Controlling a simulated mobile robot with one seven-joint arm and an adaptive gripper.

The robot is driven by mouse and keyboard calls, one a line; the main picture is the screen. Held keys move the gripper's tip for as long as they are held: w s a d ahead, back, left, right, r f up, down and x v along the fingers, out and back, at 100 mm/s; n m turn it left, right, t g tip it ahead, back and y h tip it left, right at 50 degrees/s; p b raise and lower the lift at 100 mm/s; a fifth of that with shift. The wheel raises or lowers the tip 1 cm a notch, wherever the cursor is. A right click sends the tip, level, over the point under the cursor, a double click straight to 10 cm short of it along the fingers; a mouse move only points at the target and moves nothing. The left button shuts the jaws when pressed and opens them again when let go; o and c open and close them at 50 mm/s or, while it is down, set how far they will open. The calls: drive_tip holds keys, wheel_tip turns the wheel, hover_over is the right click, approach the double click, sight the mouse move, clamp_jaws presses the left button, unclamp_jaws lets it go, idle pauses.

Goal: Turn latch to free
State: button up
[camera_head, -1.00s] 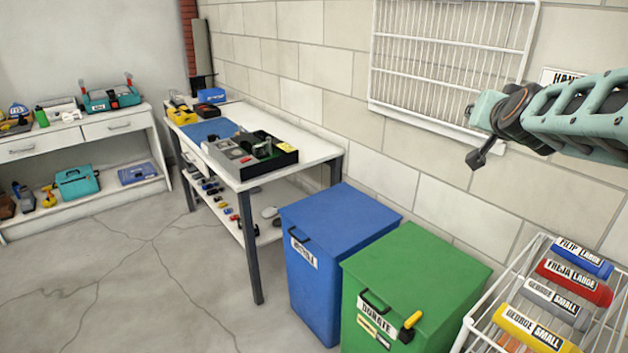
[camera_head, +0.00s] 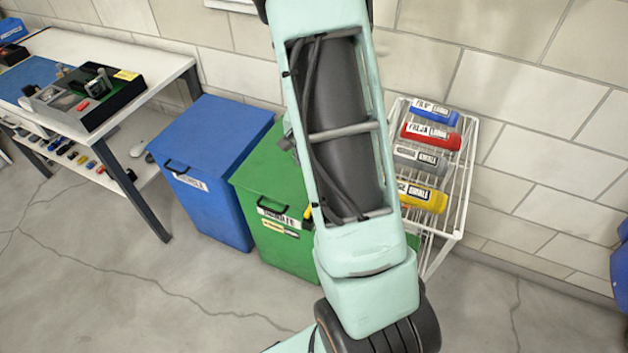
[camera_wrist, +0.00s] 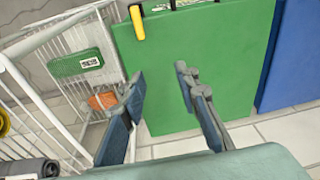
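The green bin (camera_head: 262,175) stands beside the blue bin, and its front is partly hidden behind my arm. The yellow latch (camera_wrist: 137,22) is at the top of the wrist view, at the edge of the bin's green lid (camera_wrist: 210,60), with its bar lying over the lid. In the head view only a sliver of yellow (camera_head: 308,213) shows beside my arm. My gripper (camera_wrist: 160,74) is open and empty, its two fingers apart over the green lid. It is clear of the latch. In the head view my arm hides the gripper.
The blue bin (camera_head: 208,140) is left of the green one. A white wire rack (camera_head: 462,200) with labelled rolls stands close on its right, and also fills the left of the wrist view (camera_wrist: 30,100). A workbench (camera_head: 150,60) is at left. Brick wall lies behind.

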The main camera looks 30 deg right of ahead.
drive_tip(key=shift+m+g+y, duration=0.4)
drive_tip(key=shift+g+y, duration=0.1)
drive_tip(key=shift+g, duration=0.4)
drive_tip(key=s+f, duration=0.1)
drive_tip(key=f, duration=0.4)
drive_tip(key=s+a+f, duration=0.1)
drive_tip(key=f, duration=0.3)
drive_tip(key=s+f+b, duration=0.1)
drive_tip(key=f, duration=0.4)
drive_tip(key=shift+s+a+f, duration=0.3)
drive_tip(key=shift+s+a, duration=0.05)
drive_tip(key=shift+c, duration=0.3)
clamp_jaws()
